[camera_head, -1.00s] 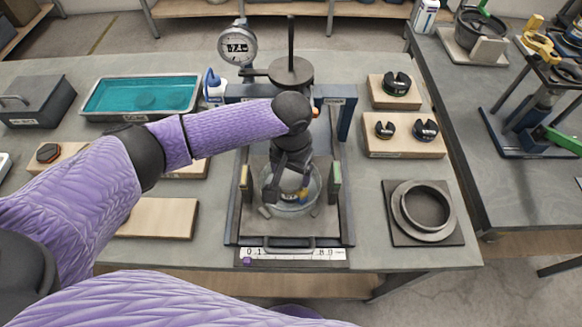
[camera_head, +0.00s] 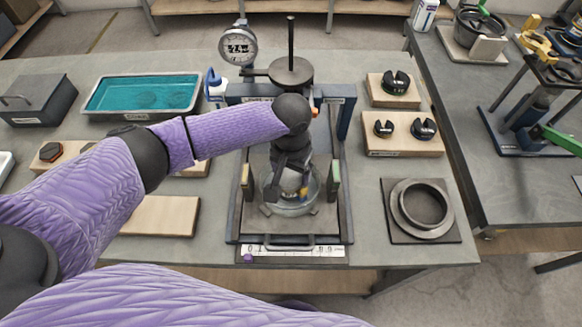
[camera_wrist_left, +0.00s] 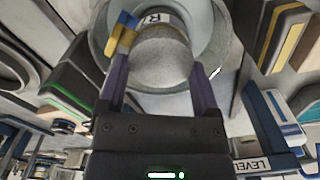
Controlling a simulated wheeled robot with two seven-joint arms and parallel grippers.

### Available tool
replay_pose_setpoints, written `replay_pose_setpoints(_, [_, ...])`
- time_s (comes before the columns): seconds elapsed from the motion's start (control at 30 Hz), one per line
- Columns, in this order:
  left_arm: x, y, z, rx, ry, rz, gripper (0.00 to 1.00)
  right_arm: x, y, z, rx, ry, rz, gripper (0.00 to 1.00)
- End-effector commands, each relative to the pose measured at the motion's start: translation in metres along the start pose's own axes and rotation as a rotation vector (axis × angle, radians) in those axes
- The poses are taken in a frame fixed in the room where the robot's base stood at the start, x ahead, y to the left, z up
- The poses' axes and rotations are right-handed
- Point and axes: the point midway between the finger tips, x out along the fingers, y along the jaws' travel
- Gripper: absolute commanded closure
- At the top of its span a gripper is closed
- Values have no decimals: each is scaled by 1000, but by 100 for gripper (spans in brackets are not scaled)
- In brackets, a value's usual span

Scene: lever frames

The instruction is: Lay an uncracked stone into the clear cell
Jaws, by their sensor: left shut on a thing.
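My left gripper (camera_head: 288,190) points down into the clear cell (camera_head: 292,209), a round see-through vessel in the middle of the press frame. In the left wrist view its two fingers (camera_wrist_left: 160,85) are shut on a round grey stone (camera_wrist_left: 164,58) with a speckled face. No crack shows on the visible side; the far side is hidden. The cell's rim (camera_wrist_left: 222,50) shows around and behind the stone. I cannot tell whether the stone touches the cell's floor. My right gripper is out of view.
A blue and yellow piece (camera_wrist_left: 122,36) is beside one finger. The frame's uprights stand close on both sides of the cell. A teal water tray (camera_head: 143,94) is at the back left, slotted weights (camera_head: 395,84) at the right, and a grey ring (camera_head: 422,205) at the front right.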

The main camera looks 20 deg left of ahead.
Motion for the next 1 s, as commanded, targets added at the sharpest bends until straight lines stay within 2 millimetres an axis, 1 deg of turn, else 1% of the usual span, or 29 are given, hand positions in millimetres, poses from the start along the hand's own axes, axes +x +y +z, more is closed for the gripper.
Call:
replay_pose_setpoints(0.3, [2,0,0,0,0,0,80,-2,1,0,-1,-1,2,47])
replay_pose_setpoints(0.33, [2,0,0,0,0,0,15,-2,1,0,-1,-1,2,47])
replay_pose_setpoints(0.4, [2,0,0,0,0,0,0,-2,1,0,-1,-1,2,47])
replay_pose_setpoints(0.6, [2,0,0,0,0,0,0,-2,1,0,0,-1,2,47])
replay_pose_setpoints(0.67, [-3,0,0,0,1,1,0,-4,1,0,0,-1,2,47])
replay_pose_setpoints(0.77, [-24,0,0,1,3,1,0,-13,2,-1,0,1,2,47])
replay_pose_setpoints(0.9, [-62,0,-1,1,3,2,0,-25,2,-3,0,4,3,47])
replay_pose_setpoints(1.0, [-83,0,-1,0,3,0,0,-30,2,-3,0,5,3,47])
